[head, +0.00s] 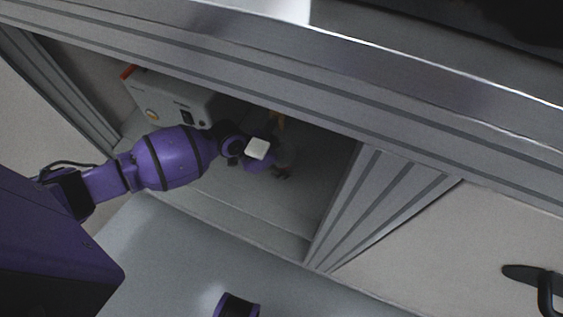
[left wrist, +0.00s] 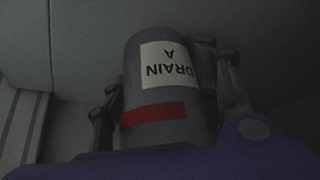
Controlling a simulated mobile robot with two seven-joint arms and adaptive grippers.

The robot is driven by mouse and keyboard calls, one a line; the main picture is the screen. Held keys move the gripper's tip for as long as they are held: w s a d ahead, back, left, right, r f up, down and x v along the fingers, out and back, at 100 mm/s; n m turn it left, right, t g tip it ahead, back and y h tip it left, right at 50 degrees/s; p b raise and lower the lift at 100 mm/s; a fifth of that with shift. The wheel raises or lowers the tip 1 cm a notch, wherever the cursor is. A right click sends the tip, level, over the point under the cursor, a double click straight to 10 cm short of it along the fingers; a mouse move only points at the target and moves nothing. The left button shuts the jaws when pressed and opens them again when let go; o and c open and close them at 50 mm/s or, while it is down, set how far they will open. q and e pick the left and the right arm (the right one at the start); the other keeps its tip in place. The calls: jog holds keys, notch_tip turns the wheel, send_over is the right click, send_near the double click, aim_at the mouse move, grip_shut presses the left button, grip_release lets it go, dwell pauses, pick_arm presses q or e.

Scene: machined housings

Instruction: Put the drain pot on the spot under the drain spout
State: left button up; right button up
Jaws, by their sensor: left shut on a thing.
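The drain pot (left wrist: 147,85) is a dark grey cylinder in the left wrist view. It has a white label reading "DRAIN A", upside down in that picture, and a red band. My left gripper (head: 283,172) is inside the low bay under the bench in the head view. It is shut on the pot, with a finger on each side in the left wrist view (left wrist: 168,82). In the head view the pot is mostly hidden by my wrist and shadow. I cannot make out the spot. My right gripper is not in view.
A grey box unit (head: 165,98) with a red corner stands at the bay's left back. A ribbed metal post (head: 372,205) bounds the bay on the right, and the bench rail (head: 330,125) crosses above. Bay floor (head: 312,205) is clear right of the gripper. A black handle (head: 535,278) juts out at right.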

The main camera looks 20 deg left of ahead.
pick_arm(q)
jog(key=o, duration=1.2)
jog(key=shift+s+a+r, duration=0.1)
jog(key=shift+a+r, duration=0.05)
jog(key=shift+r, duration=0.3)
jog(key=p+v, duration=0.3)
jog(key=v, duration=0.8)
jog(key=shift+r+p, duration=0.15)
jog(key=shift+p, duration=0.25)
jog(key=shift+s, duration=0.1)
